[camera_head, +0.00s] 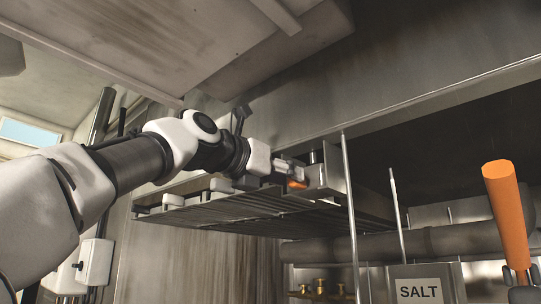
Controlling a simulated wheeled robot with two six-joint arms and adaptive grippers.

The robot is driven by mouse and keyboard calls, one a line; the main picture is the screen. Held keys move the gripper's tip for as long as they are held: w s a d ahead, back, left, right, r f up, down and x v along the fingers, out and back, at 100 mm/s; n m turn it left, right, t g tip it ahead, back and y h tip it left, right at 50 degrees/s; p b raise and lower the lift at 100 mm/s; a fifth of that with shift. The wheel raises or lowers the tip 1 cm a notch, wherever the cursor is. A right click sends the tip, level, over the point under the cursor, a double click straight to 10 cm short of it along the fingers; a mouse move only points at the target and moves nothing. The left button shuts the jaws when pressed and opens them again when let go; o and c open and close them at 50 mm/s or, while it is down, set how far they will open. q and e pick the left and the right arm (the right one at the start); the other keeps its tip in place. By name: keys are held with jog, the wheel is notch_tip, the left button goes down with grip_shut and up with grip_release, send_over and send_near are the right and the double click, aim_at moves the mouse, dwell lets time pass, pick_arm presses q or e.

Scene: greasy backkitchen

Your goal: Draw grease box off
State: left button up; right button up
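My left arm comes in from the left, and its gripper (290,172) is at the near side of a small metal box (328,172) under the hood's lower edge. This box looks like the grease box, but I cannot be sure. A small orange piece (297,184) shows just below the fingers. The gripper is seen small and from the side, so its opening and any contact with the box cannot be made out.
A slatted metal rack (240,212) spans below the gripper, with several pale blocks along its near edge. Thin upright rods (351,220) stand right of the box. A SALT container (418,288) and an orange cylinder (506,215) are at the lower right. A thick pipe (450,240) runs behind.

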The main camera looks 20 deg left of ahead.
pick_arm(q)
jog(key=shift+w+d+r+p, duration=0.2)
jog(key=shift+w+d+p, duration=0.05)
jog(key=shift+w+p, duration=0.3)
jog(key=shift+w+d+r+p, duration=0.15)
jog(key=shift+w+d+p, duration=0.05)
jog(key=shift+w+p, duration=0.3)
jog(key=shift+a+f+b, duration=0.1)
jog(key=shift+f+b, duration=0.35)
jog(key=shift+b, duration=0.1)
grip_shut()
pick_arm(e)
notch_tip(320, 180, up, 2)
jog(key=shift+r, duration=0.1)
pick_arm(q)
jog(key=shift+s+f+b, duration=0.15)
jog(key=shift+f+b, duration=0.05)
jog(key=shift+b, duration=0.25)
jog(key=shift+s+a+b, duration=0.15)
jog(key=shift+s+b, duration=0.25)
jog(key=shift+s, duration=0.2)
pick_arm(e)
jog(key=shift+f, duration=0.95)
pick_arm(q)
jog(key=shift+s, duration=0.15)
pick_arm(e)
jog(key=shift+f, duration=0.1)
